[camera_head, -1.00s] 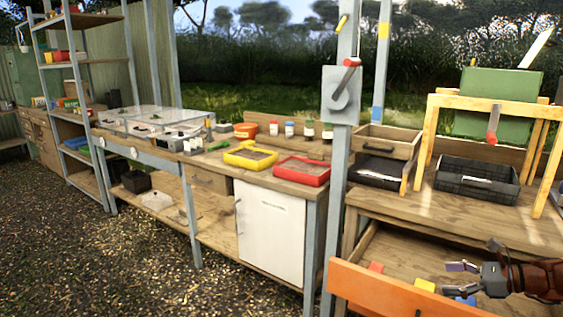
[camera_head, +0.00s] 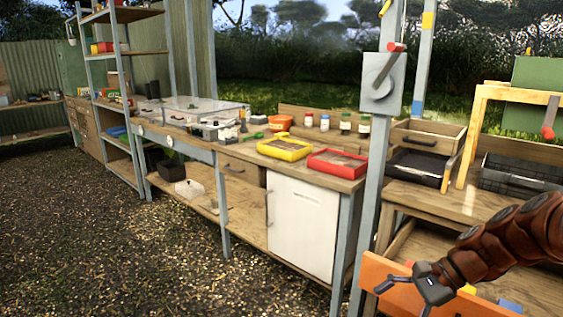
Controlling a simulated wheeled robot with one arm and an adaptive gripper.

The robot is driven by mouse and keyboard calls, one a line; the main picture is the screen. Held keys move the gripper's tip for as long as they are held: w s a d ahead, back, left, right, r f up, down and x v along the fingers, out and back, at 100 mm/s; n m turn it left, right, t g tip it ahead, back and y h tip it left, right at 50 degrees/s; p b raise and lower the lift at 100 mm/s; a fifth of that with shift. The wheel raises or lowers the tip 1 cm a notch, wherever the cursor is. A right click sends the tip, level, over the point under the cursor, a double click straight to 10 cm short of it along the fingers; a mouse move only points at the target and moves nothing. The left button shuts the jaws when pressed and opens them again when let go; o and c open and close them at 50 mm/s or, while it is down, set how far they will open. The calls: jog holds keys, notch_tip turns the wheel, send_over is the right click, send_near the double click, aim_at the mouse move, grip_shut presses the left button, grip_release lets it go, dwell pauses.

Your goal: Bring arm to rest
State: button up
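My gripper (camera_head: 402,300) is at the lower right of the head view, at the end of my dark red-brown arm. Its two grey fingers are spread apart and point down and left, with nothing between them. It shows in front of the orange drawer front (camera_head: 385,270); I cannot tell whether it touches it. My arm reaches in from the right edge, across the open drawer and the wooden bench. Part of the drawer's inside is hidden behind my arm.
A grey post (camera_head: 372,200) with a grey box (camera_head: 382,82) stands left of the drawer. A workbench with a yellow tray (camera_head: 285,149), a red tray (camera_head: 338,163) and a white cabinet door (camera_head: 300,228) lies further left. The gravel floor (camera_head: 120,260) at lower left is clear.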

jog(key=s+a+f+n+g+h+b, duration=0.35)
jog(key=s+a+n, duration=0.35)
jog(key=s, duration=0.4)
jog(key=s+d+f+n+h+b, duration=0.1)
jog(key=s+f+n+h, duration=0.2)
jog(key=s, duration=0.3)
jog(key=s+d+f+n+h+b, duration=0.1)
jog(key=s+f+n+h, duration=0.25)
jog(key=s, duration=0.25)
notch_tip(320, 180, up, 24)
jog(key=s+t+p, duration=0.1)
jog(key=s+p, duration=0.1)
jog(key=p, duration=2)
jog(key=shift+r+y+p, duration=0.25)
jog(key=shift+y+p, duration=0.1)
jog(key=shift+y, duration=0.05)
